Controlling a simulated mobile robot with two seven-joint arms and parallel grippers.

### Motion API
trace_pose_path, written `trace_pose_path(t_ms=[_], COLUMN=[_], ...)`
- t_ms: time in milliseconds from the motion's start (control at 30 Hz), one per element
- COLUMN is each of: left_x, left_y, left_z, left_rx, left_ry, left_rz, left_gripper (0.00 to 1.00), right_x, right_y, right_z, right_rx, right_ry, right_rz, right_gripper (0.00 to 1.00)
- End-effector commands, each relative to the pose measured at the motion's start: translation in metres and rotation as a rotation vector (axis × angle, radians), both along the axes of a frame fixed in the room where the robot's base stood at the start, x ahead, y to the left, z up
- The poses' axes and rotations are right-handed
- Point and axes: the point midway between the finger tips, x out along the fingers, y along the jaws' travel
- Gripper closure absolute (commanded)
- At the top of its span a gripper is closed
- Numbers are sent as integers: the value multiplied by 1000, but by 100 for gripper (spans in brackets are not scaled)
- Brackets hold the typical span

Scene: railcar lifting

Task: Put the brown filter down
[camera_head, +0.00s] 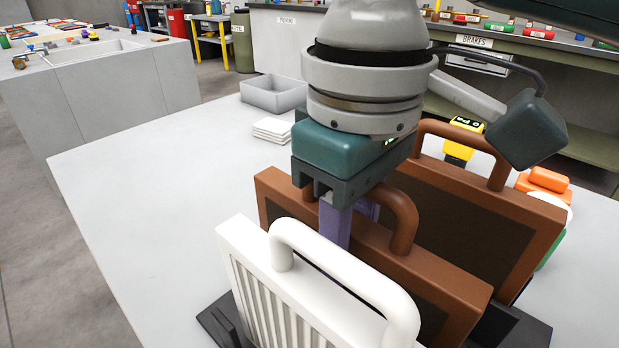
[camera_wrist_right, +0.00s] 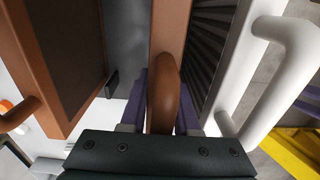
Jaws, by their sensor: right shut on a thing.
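My right gripper (camera_head: 345,222) is shut on the handle of the middle brown filter (camera_head: 445,278). In the right wrist view the brown handle (camera_wrist_right: 164,95) sits between the purple fingers (camera_wrist_right: 162,110). A second brown filter (camera_head: 530,212) stands behind it, and a white filter (camera_head: 245,265) with a pleated face stands in front. The filters stand side by side above a dark rack (camera_head: 520,328). The lower edge of the held filter is hidden, so I cannot tell whether it rests in the rack. My left gripper is not in view.
On the pale table (camera_head: 120,185) lie a grey open tray (camera_head: 274,94) and a white stack (camera_head: 272,130). A yellow device (camera_head: 464,135) and an orange item (camera_head: 546,182) are behind the filters. The table's left part is clear.

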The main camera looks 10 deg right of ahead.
Motion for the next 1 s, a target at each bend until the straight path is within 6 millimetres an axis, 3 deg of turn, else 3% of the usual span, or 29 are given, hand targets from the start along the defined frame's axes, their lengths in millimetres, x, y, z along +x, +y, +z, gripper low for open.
trace_pose_path(t_ms=[33, 300, 567, 733, 1000], left_x=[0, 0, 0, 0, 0], left_y=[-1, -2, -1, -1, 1], left_z=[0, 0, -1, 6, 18], left_rx=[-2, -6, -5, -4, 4], left_ry=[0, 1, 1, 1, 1], left_rz=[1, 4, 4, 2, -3], left_gripper=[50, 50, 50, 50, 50], right_x=[0, 0, 0, 0, 0], right_y=[0, 0, 0, 1, 1], right_z=[-1, -1, 1, 25, 87], right_rx=[-1, -1, 1, 2, 2], right_ry=[1, 1, -1, -2, -2], right_rz=[0, 1, 1, 2, 2], right_gripper=[68, 40, 40, 40, 40])
